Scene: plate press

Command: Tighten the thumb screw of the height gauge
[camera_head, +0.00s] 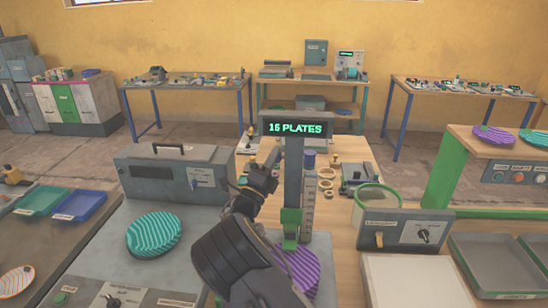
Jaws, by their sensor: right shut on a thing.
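The height gauge (294,178) is a grey upright post with a lit sign on top that reads "15 PLATES" or "16 PLATES". A green slider (291,216) sits low on the post. A stack of purple striped plates (303,267) is under the slider, partly hidden by my arm. My right gripper (272,170) is at the left side of the post, shut on the thumb screw. The jaws and wrist hide the thumb screw itself, so its seating cannot be seen. My left gripper is not in view.
A grey control box (174,174) and a teal striped plate (153,234) are to the left. On the right are a pale green bin (377,207), a panel with a knob (405,230) and grey trays (487,262). Small rings and parts lie behind the post.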

